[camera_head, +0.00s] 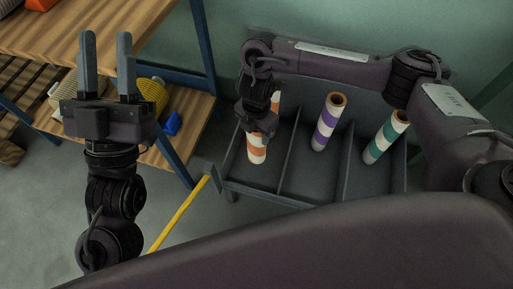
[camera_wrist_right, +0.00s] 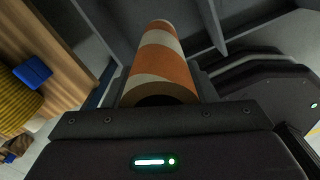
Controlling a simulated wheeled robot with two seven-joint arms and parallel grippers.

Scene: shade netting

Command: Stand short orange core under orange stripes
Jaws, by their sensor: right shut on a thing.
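My right gripper (camera_head: 262,122) is shut on a white core with orange stripes (camera_head: 257,152), in the left compartment of a grey bin (camera_head: 287,198). The striped core fills the middle of the right wrist view (camera_wrist_right: 162,65), its dark hollow end nearest the camera. A further orange and white patch shows just above the gripper in the head view; I cannot tell for sure if it is the same core. Whether the core's lower end touches the bin floor is unclear. My left gripper (camera_head: 106,50) is open and empty, fingers up, at the left.
A purple-striped core (camera_head: 325,125) leans in the middle compartment and a green-striped core (camera_head: 384,140) in the right one. A wooden shelf (camera_head: 100,30) with a blue frame stands left, holding a yellow item (camera_head: 153,95) and a blue block (camera_head: 172,124). A yellow bar (camera_head: 180,212) lies before the bin.

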